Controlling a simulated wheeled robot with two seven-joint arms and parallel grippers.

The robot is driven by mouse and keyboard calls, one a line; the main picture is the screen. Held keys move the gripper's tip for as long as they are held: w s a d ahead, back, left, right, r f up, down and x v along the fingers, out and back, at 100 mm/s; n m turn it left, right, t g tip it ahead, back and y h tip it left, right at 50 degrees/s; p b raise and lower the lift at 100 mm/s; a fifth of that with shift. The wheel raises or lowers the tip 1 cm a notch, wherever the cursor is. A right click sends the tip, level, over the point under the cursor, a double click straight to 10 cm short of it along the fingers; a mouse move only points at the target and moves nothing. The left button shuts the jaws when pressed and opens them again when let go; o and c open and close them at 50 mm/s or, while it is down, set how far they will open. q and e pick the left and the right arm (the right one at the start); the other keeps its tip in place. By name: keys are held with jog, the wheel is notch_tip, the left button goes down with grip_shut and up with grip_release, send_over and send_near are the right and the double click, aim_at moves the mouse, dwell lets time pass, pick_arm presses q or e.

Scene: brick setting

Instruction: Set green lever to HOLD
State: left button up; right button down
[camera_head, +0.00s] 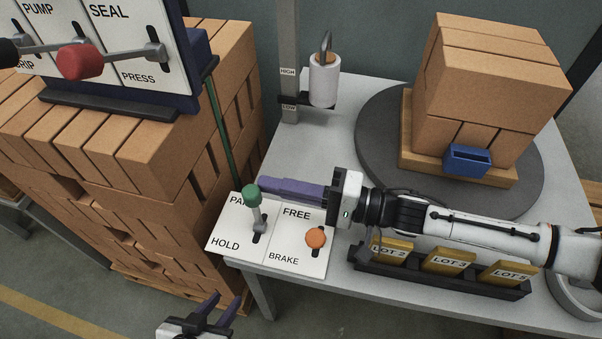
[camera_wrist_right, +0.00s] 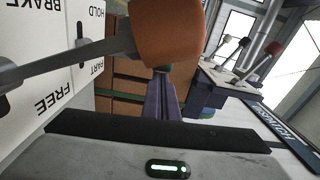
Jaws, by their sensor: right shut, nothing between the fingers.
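The green lever (camera_head: 252,196) stands on a white panel (camera_head: 232,243), its knob showing nearer the PART label than the HOLD label. My right gripper (camera_head: 264,188) is shut and empty, its purple fingers pointing left with their tips close beside the green knob. I cannot tell whether they touch. My left gripper (camera_head: 222,305) is open and empty, below the panel at the bottom of the head view.
The orange lever (camera_head: 316,237), between FREE and BRAKE, stands just below my right gripper. A tray (camera_head: 442,279) of yellow LOT blocks lies under my right arm. A dark turntable (camera_head: 375,129) bears bricks. A brick stack (camera_head: 150,150) and a SEAL/PRESS panel (camera_head: 105,19) are at left.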

pick_arm(q)
jog(key=shift+d, duration=0.1)
pick_arm(e)
jog(key=shift+s+a, duration=0.1)
jog(key=shift+s, duration=0.1)
pick_arm(q)
jog(key=shift+s+f, duration=0.1)
jog(key=shift+s, duration=0.05)
pick_arm(e)
jog(key=shift+w+r, duration=0.1)
